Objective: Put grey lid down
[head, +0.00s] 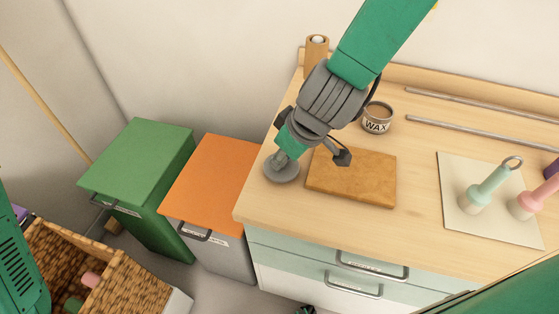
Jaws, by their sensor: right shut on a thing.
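The grey lid (283,172) is a small round disc at the left edge of the wooden counter top, left of the brown board. My right gripper (286,155) reaches down from above and is shut on the lid's upper part. The fingers partly hide the grip point. The lid looks level and very close to the counter; I cannot tell if it touches. An open wax tin (377,118) stands behind the board, with no lid on it. My left gripper is not in view.
The brown board (352,178) lies just right of the lid. A pale mat (490,224) with teal and pink handled tools is farther right. Metal rods (480,130) lie at the back. Orange (213,180) and green (140,160) bins stand left of the counter edge, near a wicker basket (85,262).

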